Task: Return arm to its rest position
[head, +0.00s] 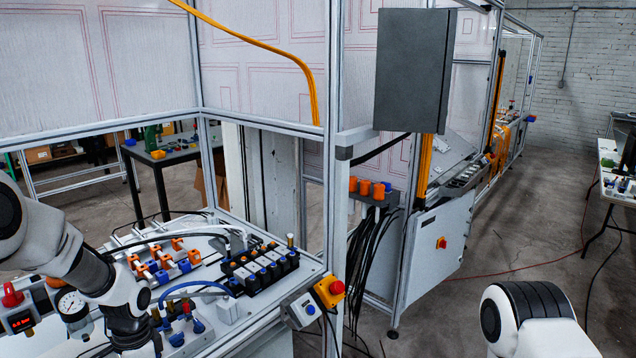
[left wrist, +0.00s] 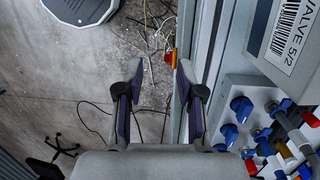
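My left arm (head: 75,255) comes in from the left in the head view and bends down over the near left part of the pneumatic panel. Its gripper is below the picture there. In the left wrist view my left gripper (left wrist: 162,68) is open, with a clear gap between its fingers and nothing held. It points down past the panel's edge, with the floor behind it. Part of my right arm (head: 530,315) shows at the lower right of the head view. Its gripper is out of view.
The panel (head: 210,345) carries valves (head: 262,268), blue fittings, a pressure gauge (head: 72,304) and a red emergency stop (head: 330,290) at its corner. Aluminium frame posts (head: 335,150) stand behind. A grey box (head: 412,70) hangs above. Open floor (head: 520,240) lies right.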

